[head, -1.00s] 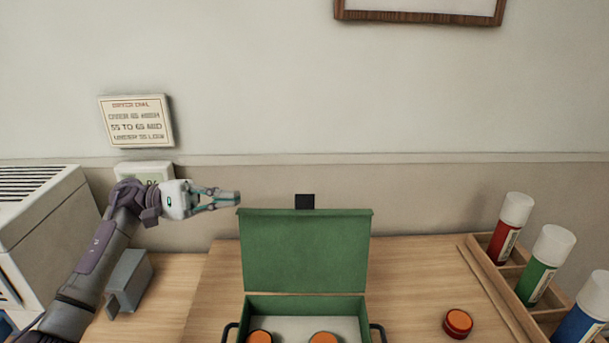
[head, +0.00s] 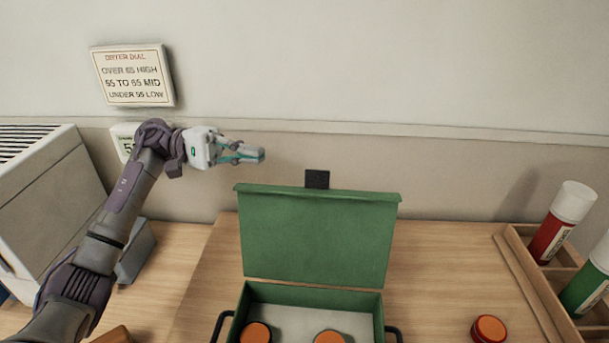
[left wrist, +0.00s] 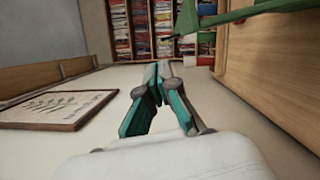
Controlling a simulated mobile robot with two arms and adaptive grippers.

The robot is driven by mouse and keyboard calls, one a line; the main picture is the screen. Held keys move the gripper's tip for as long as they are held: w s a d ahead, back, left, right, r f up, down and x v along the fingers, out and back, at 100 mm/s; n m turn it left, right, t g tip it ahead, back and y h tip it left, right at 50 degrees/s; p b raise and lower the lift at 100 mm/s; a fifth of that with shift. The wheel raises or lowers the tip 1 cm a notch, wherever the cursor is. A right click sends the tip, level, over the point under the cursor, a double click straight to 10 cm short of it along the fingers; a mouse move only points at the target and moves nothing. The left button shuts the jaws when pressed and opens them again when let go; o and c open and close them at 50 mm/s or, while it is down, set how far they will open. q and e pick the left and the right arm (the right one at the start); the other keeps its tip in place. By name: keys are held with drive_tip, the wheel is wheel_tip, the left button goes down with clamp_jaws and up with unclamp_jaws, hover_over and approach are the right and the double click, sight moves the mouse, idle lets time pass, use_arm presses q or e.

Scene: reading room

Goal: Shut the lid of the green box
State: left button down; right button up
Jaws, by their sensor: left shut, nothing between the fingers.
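The green box (head: 370,302) stands on the wooden table with its lid (head: 318,238) raised upright at the back. A black tab (head: 317,179) sticks up at the lid's top edge. Two orange-topped round things (head: 256,333) lie inside the box. In the left wrist view the shut fingers (left wrist: 163,72) show in the middle, with part of the green lid (left wrist: 240,15) at the upper right. My right gripper is not in view.
A wooden rack (head: 514,240) with red and green capped bottles stands at the right. An orange-topped round thing (head: 489,329) lies on the table (head: 440,260) between box and rack. A white vented machine (head: 45,200) and a grey holder (head: 137,254) stand at the left.

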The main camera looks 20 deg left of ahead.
use_arm(q)
drive_tip(key=d+f+p, duration=0.1)
drive_tip(key=d+p, duration=0.2)
drive_tip(key=d, duration=0.7)
drive_tip(key=shift+w, duration=0.25)
